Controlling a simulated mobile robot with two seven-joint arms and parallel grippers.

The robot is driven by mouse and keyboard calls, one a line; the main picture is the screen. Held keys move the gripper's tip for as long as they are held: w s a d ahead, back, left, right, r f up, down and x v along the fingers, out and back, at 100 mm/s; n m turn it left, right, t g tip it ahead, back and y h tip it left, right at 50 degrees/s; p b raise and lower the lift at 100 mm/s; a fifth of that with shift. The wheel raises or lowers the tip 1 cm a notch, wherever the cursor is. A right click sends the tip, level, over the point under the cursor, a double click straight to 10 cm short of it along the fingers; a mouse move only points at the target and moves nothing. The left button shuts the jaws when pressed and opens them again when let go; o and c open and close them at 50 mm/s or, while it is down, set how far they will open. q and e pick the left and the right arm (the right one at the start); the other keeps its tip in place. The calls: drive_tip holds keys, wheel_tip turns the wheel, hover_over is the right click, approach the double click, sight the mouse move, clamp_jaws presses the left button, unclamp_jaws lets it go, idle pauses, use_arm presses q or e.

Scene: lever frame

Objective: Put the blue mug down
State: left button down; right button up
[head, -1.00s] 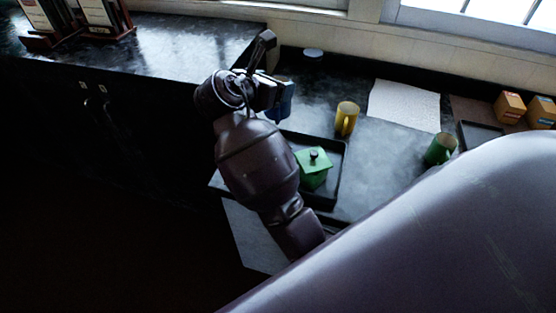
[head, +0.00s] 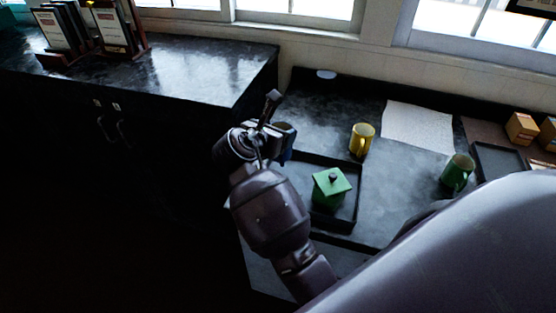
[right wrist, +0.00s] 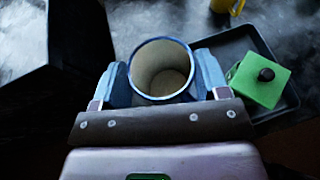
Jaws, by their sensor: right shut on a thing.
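The blue mug (right wrist: 163,68) is upright and empty between the fingers of my right gripper (right wrist: 160,85) in the right wrist view. The blue fingers press on its left and right sides. In the head view my right gripper (head: 284,138) is by the back left corner of the black tray, and only a small bluish part of the mug (head: 290,146) shows behind it. I cannot tell whether the mug's base touches anything. My left gripper is not in view.
A green lidded box (head: 331,188) stands in the black tray (head: 354,207). A yellow mug (head: 362,140) and a green mug (head: 457,173) stand on the counter. A white sheet (head: 418,127) lies behind. A higher cabinet (head: 190,75) stands left.

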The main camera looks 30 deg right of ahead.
sight(277, 160)
wheel_tip(277, 160, down, 6)
drive_tip(key=shift+r, duration=0.2)
use_arm(q)
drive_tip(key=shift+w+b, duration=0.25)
drive_tip(key=shift+b, duration=0.05)
use_arm(e)
drive_tip(key=shift+f, duration=2.05)
drive_tip(key=shift+f, duration=0.1)
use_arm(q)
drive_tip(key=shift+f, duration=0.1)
use_arm(e)
drive_tip(key=o, duration=1.3)
drive_tip(key=shift+o, duration=0.2)
